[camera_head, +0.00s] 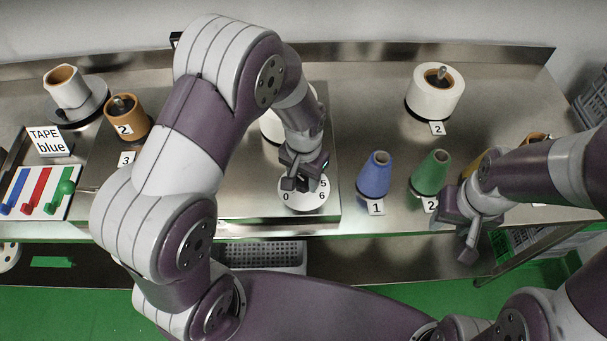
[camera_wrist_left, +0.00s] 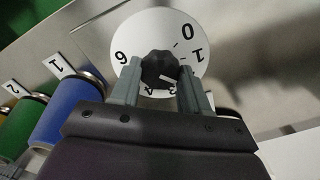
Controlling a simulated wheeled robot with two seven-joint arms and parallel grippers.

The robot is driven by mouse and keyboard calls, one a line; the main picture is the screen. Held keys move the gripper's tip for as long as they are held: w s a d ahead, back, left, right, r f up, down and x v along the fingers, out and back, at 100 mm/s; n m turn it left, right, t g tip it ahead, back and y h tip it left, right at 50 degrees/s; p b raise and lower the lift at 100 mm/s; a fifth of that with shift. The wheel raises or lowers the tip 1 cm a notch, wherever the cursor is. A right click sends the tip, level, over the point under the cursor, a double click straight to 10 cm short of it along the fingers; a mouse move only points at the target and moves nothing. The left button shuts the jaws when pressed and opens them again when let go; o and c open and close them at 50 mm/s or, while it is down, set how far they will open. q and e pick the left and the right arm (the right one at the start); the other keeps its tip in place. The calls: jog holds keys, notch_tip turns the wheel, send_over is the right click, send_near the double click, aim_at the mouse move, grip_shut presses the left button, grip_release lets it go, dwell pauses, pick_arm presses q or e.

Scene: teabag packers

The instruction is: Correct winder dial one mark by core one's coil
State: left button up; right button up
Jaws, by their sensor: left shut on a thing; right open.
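The winder dial (camera_head: 312,202) is a white numbered disc at the front of the steel winder plate; 0, 5 and 6 show in the head view. In the left wrist view the dial (camera_wrist_left: 200,75) has a black knob (camera_wrist_left: 158,66) at its centre. My right gripper (camera_head: 462,228) is open and empty at the right.
A blue cone (camera_head: 376,176) labelled 1 and a green cone (camera_head: 432,173) labelled 2 stand right of the dial. A white coil (camera_head: 447,98) labelled 2 is at the back right.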

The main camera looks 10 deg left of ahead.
aim_at(304, 180)
pick_arm(q)
jog(key=shift+m, duration=0.3)
jog(key=o, duration=0.8)
jog(key=shift+c, duration=0.2)
jog(key=o, duration=0.3)
jog(key=shift+w, duration=0.15)
notch_tip(304, 180, up, 13)
jog(key=b, duration=0.1)
jog(key=shift+f, duration=0.2)
